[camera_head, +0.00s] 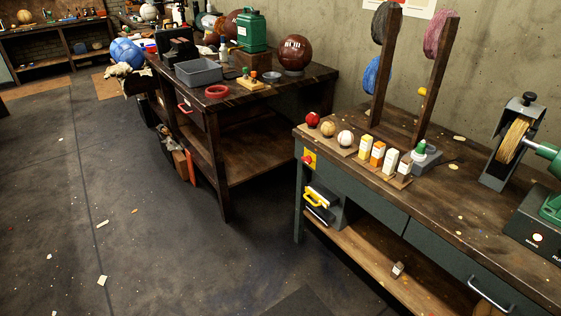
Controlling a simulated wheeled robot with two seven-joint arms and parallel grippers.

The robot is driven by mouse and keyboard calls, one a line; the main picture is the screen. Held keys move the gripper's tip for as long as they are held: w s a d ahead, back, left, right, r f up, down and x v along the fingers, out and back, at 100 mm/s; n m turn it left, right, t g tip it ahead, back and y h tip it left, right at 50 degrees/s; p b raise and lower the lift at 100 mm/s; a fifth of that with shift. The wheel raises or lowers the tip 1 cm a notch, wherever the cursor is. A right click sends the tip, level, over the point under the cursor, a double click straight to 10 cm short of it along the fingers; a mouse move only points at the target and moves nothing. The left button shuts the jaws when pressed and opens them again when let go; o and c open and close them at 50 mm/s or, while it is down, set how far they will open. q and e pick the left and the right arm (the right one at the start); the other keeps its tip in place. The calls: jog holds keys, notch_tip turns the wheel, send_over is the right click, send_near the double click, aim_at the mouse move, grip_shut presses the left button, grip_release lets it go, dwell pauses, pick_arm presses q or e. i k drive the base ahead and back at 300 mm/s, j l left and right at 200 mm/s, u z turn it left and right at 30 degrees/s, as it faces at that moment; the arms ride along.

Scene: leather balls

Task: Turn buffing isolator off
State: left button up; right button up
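On the near bench's front left end is a yellow plate with a red knob (309,159). Below it, on the bench's side, is a grey box with a yellow lever-like handle (318,197). Either could be the buffing isolator; I cannot tell which, and no label is readable. The buffing machine (548,150), green and grey with a pale wheel, stands on the bench at the right edge, partly cut off. Neither of my grippers is in view.
The near bench (450,215) holds several balls, small bottles and a wooden rack (437,80) with coloured pads. A second workbench (225,115) with a grey tray, green can and brown ball stands behind left. The dark floor (150,240) at left and front is mostly clear, with scattered scraps.

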aim_at(307, 160)
jog(key=i+j+z, duration=0.1)
jog(key=i+j, duration=0.6)
jog(key=i+j+z, duration=0.15)
jog(key=i+j, duration=0.2)
jog(key=j, duration=0.15)
jog(key=i+j+z, duration=0.1)
jog(key=i+j, duration=0.2)
jog(key=j, duration=0.15)
